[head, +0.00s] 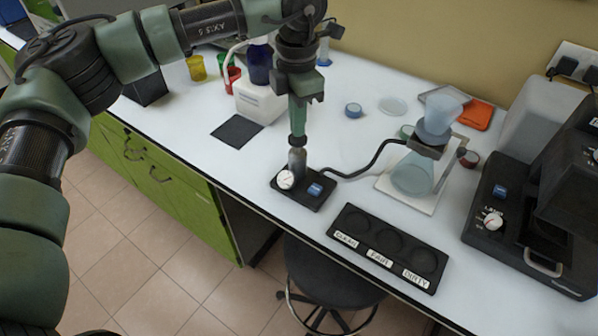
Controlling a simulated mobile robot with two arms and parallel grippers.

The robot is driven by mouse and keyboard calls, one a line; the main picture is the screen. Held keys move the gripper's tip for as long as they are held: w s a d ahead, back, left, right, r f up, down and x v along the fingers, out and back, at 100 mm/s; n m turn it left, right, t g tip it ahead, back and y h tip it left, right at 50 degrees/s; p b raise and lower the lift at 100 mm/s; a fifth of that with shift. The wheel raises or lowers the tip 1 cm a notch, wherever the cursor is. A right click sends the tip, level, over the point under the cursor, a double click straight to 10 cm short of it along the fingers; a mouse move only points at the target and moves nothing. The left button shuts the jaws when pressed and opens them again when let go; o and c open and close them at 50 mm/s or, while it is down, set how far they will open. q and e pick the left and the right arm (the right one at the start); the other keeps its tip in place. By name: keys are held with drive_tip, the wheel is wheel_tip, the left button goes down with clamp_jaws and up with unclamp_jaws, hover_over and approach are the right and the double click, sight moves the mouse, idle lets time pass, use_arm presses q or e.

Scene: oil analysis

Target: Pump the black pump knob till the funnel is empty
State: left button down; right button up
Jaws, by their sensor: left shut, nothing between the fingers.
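The hand pump (298,168) stands on a black base with a white dial gauge (285,180) and a blue label or switch (314,190). My left gripper (297,138) is shut and points down directly over the pump's metal cylinder. The black pump knob cannot be made out; the fingertips cover that spot, and I cannot tell whether they touch it. A black hose (365,167) runs from the pump base to the neck of a glass flask (412,176). A translucent funnel (440,112) sits on top of the flask. Its liquid level is unclear. My right gripper is out of view.
A black tray (390,247) with three round wells, labelled CLEAN, FAIR and DIRTY, lies at the bench front. A dark machine (550,190) stands at right. A white box (262,101) with a dark blue bottle stands behind left. A stool (325,275) is below.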

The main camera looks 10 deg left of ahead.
use_arm(q)
drive_tip(key=shift+r, duration=0.25)
idle(0.3)
drive_tip(key=shift+r+p, duration=1.45)
drive_tip(key=shift+r, duration=1.05)
